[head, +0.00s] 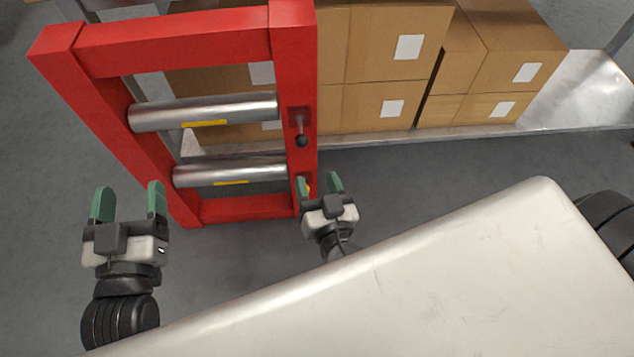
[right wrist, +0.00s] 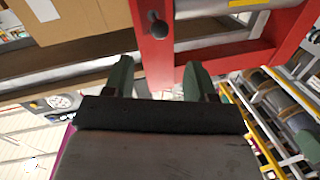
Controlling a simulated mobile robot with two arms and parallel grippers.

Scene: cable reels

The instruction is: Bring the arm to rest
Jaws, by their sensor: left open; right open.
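My left gripper (head: 128,204) is open and empty over the grey floor, in front of and to the left of the red frame (head: 180,45). My right gripper (head: 318,184) is open and empty beside the frame's right post. The red frame holds two metal rollers, an upper one (head: 240,107) and a lower one (head: 245,174), each with a yellow label. A small lever with a dark knob (head: 301,140) sits on the right post; the knob also shows in the right wrist view (right wrist: 159,28).
Cardboard boxes (head: 370,65) with white labels stand on a metal shelf (head: 590,95) behind the frame. A large pale metal surface (head: 430,280) fills the lower right, close to my right arm. Grey floor (head: 440,165) lies open between it and the shelf.

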